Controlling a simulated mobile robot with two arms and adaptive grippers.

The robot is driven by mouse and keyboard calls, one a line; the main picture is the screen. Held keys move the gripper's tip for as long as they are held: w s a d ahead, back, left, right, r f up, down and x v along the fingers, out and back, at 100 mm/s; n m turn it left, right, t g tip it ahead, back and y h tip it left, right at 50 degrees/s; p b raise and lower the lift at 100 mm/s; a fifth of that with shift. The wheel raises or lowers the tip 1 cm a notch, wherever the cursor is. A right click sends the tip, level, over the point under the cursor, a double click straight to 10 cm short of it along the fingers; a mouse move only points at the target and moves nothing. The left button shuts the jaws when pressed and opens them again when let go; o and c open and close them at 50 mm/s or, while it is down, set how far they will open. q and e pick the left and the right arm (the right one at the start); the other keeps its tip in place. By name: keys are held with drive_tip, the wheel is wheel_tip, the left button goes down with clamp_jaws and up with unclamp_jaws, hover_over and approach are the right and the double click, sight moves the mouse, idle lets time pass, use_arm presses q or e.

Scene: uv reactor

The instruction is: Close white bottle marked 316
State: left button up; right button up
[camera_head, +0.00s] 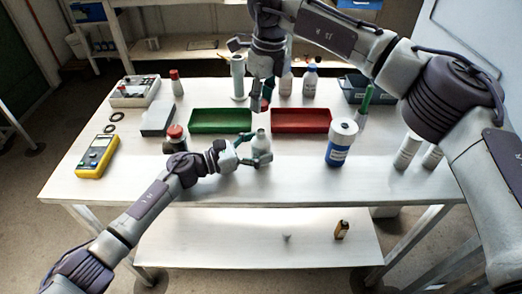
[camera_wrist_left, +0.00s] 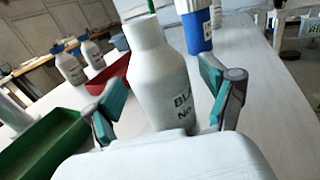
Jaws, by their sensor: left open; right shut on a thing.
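A white bottle (camera_head: 262,143) stands upright on the table in front of the gap between the green and red trays. It also shows in the left wrist view (camera_wrist_left: 160,75), with a narrow neck, no cap visible on it and a partly hidden label reading "BLA" and "No"; the number 316 is not readable. My left gripper (camera_head: 254,150) is open around the bottle, with its teal-padded fingers (camera_wrist_left: 166,95) on either side. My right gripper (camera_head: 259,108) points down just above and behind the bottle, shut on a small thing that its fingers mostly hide.
A green tray (camera_head: 220,131) and a red tray (camera_head: 301,131) lie behind the bottle. A yellow multimeter (camera_head: 98,156) lies far left. The front table strip is clear.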

use_arm(q)
drive_tip(key=shift+c, duration=0.2)
clamp_jaws()
use_arm(e)
hover_over(261, 130)
drive_tip(key=shift+s+f, duration=0.1)
drive_tip(key=shift+f, duration=2.4)
drive_tip(key=shift+f, duration=0.85)
drive_tip(key=shift+f, duration=0.6)
